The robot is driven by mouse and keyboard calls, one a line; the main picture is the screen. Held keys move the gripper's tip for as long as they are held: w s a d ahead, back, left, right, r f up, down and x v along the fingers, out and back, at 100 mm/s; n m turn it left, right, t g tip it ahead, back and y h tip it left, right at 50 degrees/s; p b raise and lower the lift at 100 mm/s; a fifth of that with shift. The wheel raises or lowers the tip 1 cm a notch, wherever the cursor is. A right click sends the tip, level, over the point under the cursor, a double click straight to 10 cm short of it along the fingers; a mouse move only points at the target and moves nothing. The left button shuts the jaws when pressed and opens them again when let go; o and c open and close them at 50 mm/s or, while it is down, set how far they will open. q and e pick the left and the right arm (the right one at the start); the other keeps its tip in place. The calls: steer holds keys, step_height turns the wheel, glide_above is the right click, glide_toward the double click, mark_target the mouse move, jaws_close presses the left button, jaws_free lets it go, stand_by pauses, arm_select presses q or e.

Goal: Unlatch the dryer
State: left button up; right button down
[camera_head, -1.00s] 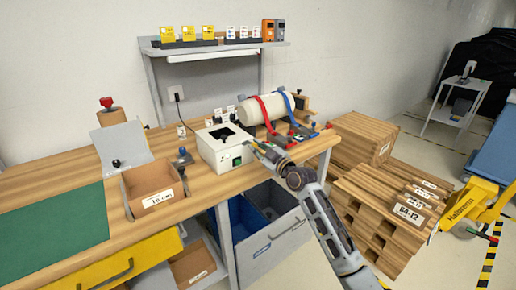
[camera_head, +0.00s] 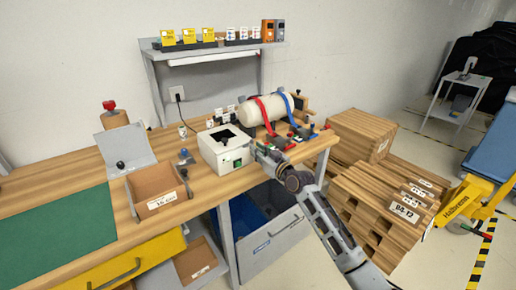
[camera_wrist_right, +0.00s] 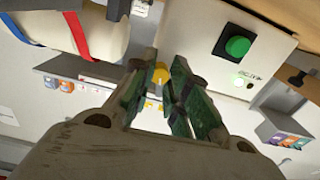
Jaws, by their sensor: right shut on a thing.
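The white box that I take to be the dryer (camera_head: 220,153) stands on the wooden bench, with a dark opening on top. Its front face (camera_wrist_right: 215,25) fills the upper right of the right wrist view, with a round green button (camera_wrist_right: 237,46). My right gripper (camera_head: 257,149) is at the right side of this box. In the wrist view its fingers (camera_wrist_right: 168,78) are closed around a small yellow part (camera_wrist_right: 159,75), perhaps the latch; the fingers hide most of it. My left gripper is not in view.
A white cylinder (camera_head: 252,113) with red and blue straps lies behind the gripper. A cardboard bin (camera_head: 155,190) and a green mat (camera_head: 55,228) are to the left. Stacked wooden pallets (camera_head: 370,205) stand right of the bench.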

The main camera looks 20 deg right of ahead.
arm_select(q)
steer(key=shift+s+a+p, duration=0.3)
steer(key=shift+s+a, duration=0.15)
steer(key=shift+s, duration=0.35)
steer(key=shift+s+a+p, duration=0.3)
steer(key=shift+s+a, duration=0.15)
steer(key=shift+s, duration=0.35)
arm_select(e)
steer(key=shift+f+m, duration=0.15)
steer(key=shift+m, duration=1.25)
steer(key=c, duration=1.3)
jaws_free()
steer(key=shift+c, duration=0.2)
steer(key=shift+v, duration=1.55)
steer(key=v, duration=0.9)
